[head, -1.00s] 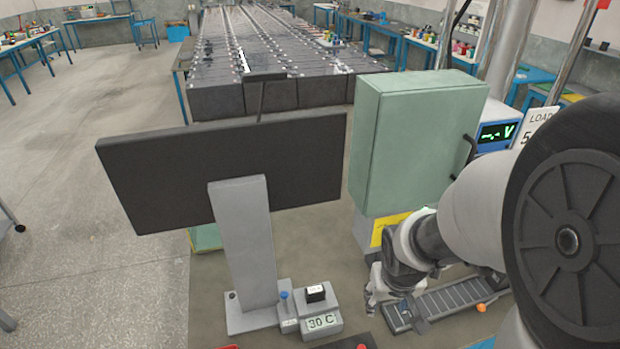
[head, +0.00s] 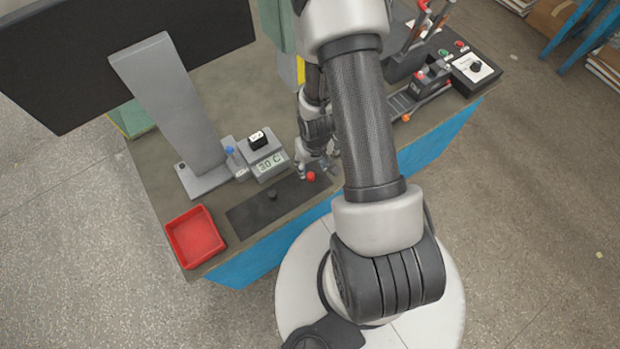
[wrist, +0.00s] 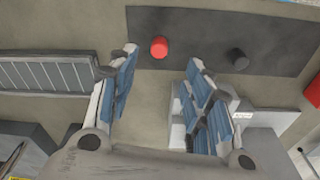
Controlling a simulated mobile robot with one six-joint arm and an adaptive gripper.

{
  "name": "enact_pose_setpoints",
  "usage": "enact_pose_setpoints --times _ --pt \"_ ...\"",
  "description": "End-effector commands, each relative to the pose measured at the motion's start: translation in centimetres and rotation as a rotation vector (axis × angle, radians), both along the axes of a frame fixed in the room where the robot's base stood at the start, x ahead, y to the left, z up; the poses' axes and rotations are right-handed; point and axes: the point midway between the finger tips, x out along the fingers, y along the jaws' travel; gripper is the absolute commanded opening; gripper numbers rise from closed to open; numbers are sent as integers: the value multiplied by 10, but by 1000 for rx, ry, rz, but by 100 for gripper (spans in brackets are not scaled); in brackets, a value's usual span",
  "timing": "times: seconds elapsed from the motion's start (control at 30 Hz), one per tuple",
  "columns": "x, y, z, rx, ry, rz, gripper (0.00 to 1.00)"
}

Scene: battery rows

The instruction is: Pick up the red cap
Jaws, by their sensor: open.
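The red cap (head: 311,177) stands on a dark mat (head: 254,213) near the table's front edge. It also shows in the wrist view (wrist: 159,47), beyond the fingertips and roughly between their lines. My gripper (head: 318,168) is close to the cap in the head view, partly hidden by my arm. In the wrist view my gripper (wrist: 160,70) has its two blue-padded fingers wide apart with nothing between them. The cap is clear of both fingers. A black cap (wrist: 237,59) stands on the same mat, apart from the red one.
A red tray (head: 194,237) sits at the table's front left corner. A grey display unit (head: 268,162) reading 30 C stands behind the mat, beside a monitor stand (head: 165,95). A slotted rail (wrist: 45,72) lies left in the wrist view.

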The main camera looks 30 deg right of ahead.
Motion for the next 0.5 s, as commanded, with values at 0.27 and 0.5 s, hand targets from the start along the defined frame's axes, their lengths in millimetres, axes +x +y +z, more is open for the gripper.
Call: enact_pose_setpoints --times 0.27,0.5 --pt "5 -1 -38 0 0 0 46" --pt "6 -2 -63 0 2 0 46"
